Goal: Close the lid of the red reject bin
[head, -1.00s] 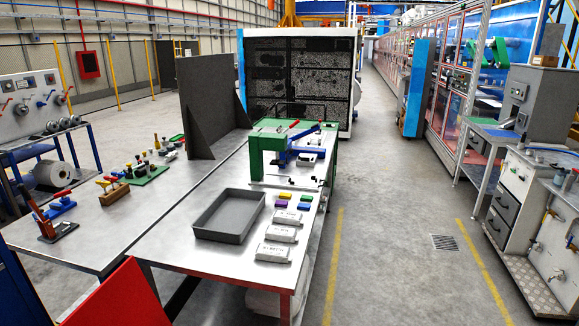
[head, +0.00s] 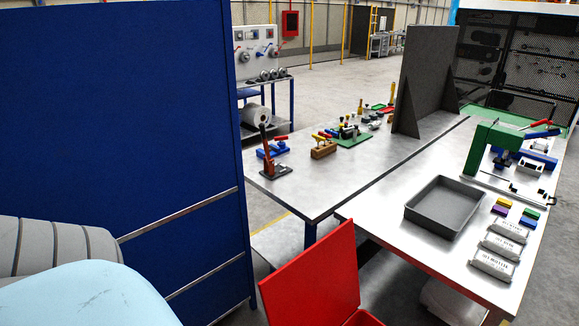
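The red reject bin (head: 364,319) stands on the floor in front of the steel workbench, at the bottom of the head view. Its red lid (head: 312,279) is open, raised steeply and tilted to the left. Only a small part of the bin's body shows at the lower frame edge; the rest is cut off. Neither of my grippers shows in the head view.
A tall blue panel (head: 125,130) fills the left side. The steel workbench (head: 345,175) holds a grey tray (head: 444,208), small coloured blocks, white labelled parts, a green hoist frame (head: 487,150) and hand clamps. A grey upright divider (head: 424,80) stands on it.

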